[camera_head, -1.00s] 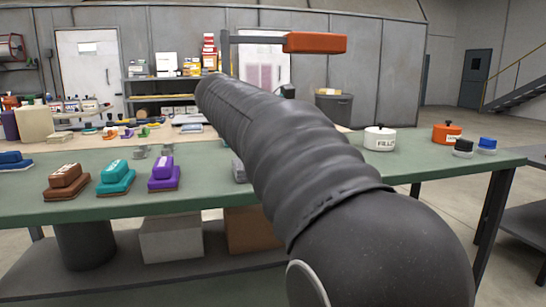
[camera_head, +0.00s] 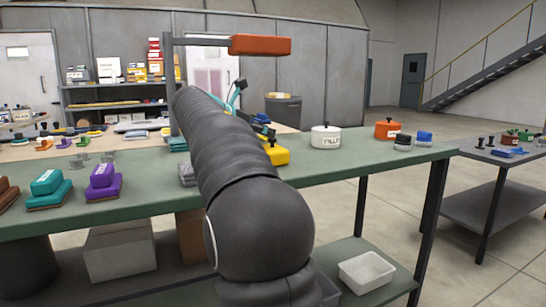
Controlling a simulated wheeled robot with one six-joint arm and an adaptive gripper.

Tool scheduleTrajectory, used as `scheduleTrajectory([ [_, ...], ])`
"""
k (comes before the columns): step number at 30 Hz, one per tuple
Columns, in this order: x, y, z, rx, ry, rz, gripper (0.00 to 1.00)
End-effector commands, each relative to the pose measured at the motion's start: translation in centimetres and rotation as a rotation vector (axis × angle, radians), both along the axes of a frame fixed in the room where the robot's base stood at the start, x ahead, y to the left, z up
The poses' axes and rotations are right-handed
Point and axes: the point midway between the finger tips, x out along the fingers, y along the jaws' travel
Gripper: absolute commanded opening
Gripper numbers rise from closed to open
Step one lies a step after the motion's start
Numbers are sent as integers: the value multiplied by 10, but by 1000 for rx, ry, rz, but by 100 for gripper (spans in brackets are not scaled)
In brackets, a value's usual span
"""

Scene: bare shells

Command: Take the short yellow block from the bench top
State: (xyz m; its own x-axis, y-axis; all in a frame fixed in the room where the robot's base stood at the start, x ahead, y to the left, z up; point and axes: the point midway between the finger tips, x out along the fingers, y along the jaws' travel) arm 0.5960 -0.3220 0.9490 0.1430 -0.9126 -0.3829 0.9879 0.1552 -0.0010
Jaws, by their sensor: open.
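A yellow block (camera_head: 275,155) lies on the green bench top (camera_head: 335,165), just right of my arm in the head view. A small dark part shows at its top, and its left side is hidden behind my arm. My gripper (camera_head: 264,130) shows only in part beyond the arm, as dark and teal pieces above and behind the yellow block. It is open, and I see nothing held in it. I cannot tell whether its fingers touch the block.
A white pot (camera_head: 326,137) and an orange pot (camera_head: 387,129) stand right of the yellow block. Purple (camera_head: 103,182) and teal (camera_head: 49,188) stacked blocks stand at the left. An orange bar (camera_head: 260,45) hangs above the bench. Bench top is clear at the front right.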

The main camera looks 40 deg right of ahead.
Motion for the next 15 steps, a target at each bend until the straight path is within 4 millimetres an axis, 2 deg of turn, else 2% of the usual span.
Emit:
scheduleTrajectory([
  [5, 0, -6, -5, 0, 0, 1, 55],
  [11, -2, -27, -23, 0, 0, -1, 55],
  [15, 2, -43, -28, 0, -1, 0, 55],
])
